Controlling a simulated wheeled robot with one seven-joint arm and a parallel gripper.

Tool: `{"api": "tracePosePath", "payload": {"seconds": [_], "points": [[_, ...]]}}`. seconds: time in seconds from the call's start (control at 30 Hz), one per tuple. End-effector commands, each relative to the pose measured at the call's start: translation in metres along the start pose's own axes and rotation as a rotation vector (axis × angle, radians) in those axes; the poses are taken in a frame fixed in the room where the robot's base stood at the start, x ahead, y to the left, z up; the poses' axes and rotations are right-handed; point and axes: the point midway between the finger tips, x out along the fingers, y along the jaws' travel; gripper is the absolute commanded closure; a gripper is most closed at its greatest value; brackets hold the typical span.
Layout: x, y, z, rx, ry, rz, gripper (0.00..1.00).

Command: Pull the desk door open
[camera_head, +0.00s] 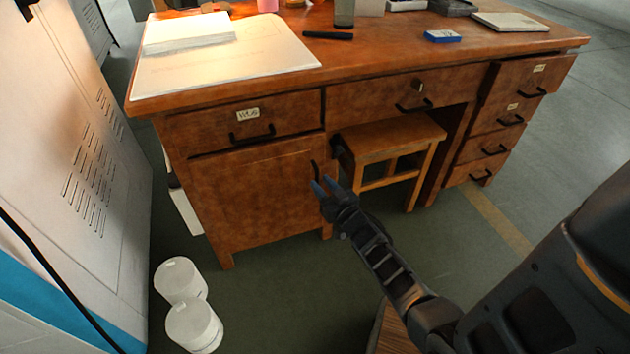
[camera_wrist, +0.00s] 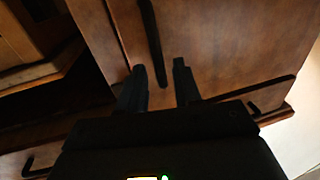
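The brown wooden desk door (camera_head: 255,195) is at the left of the desk, below a drawer, and looks closed. Its dark vertical handle (camera_head: 315,170) is near the door's right edge. The handle also shows in the wrist view (camera_wrist: 151,38). My gripper (camera_head: 324,186) is at the lower part of the handle in the head view. In the wrist view, my gripper (camera_wrist: 160,75) is open, with the handle's end appearing between its two fingers. I cannot tell whether the fingers touch the handle.
A wooden stool (camera_head: 392,135) stands in the knee space, right of my gripper. Two white tubs (camera_head: 180,280) are on the floor at the left, beside a pale metal cabinet (camera_head: 85,150). The upper right drawer (camera_head: 520,82) sticks out slightly. Floor before the door is clear.

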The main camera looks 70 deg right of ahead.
Motion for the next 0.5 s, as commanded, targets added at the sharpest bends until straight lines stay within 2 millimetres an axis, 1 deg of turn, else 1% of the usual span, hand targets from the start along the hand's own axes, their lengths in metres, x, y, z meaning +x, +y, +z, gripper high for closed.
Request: {"api": "tracePosePath", "payload": {"seconds": [0.03,0.2,0.33,0.5], "points": [[0.009,0.001,0.001,0.001,0.002,0.001,0.67],[0.027,0.001,0.001,0.001,0.0,0.002,0.67],[0.034,0.0,0.0,0.0,0.0,0.001,0.67],[0.035,0.0,0.0,0.0,-0.001,0.0,0.67]]}}
